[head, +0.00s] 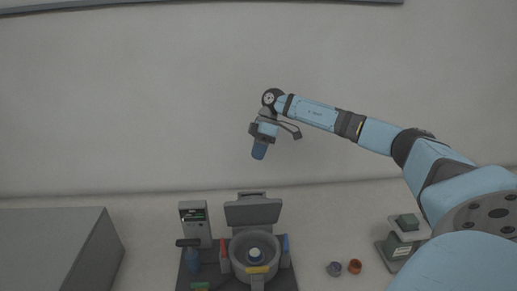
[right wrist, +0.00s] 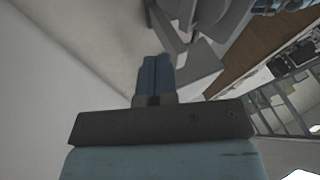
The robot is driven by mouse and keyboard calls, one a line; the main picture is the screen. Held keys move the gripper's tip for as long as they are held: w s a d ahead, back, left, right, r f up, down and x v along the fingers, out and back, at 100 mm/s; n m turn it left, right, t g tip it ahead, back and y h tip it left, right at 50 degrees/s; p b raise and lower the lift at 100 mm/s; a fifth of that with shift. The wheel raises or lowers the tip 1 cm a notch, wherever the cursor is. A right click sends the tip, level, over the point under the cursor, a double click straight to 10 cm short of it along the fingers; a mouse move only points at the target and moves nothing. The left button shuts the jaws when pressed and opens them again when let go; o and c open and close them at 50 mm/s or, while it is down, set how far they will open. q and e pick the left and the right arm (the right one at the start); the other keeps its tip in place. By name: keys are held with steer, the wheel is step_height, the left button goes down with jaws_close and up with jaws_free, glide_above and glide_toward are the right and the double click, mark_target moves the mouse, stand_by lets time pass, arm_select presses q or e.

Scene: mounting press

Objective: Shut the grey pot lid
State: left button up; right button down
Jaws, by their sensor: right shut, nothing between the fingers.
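The grey pot (head: 236,263) sits in the mounting press on the counter in the head view. Its grey lid (head: 253,213) stands raised open behind the pot's rim. My right gripper (head: 259,153) is shut and empty. In the head view it appears above the lid, fingers pointing down, apart from it. In the right wrist view the shut fingers (right wrist: 154,65) show with grey press parts (right wrist: 195,60) beyond them; which part is the lid is hard to tell. My left gripper is not in view.
A grey control box (head: 194,220) with a dark display stands left of the pot. Two small cups, purple (head: 334,268) and orange (head: 355,266), lie to the right, near a grey-green device (head: 405,238). A large grey block (head: 60,250) fills the left.

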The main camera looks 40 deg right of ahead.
steer(key=s+a+f+p, duration=0.1)
steer(key=s+a+f, duration=0.2)
steer(key=a+f, duration=0.2)
steer(key=shift+a+f+p, duration=0.2)
steer(key=shift+f+p, duration=0.2)
steer(key=shift+f, duration=0.45)
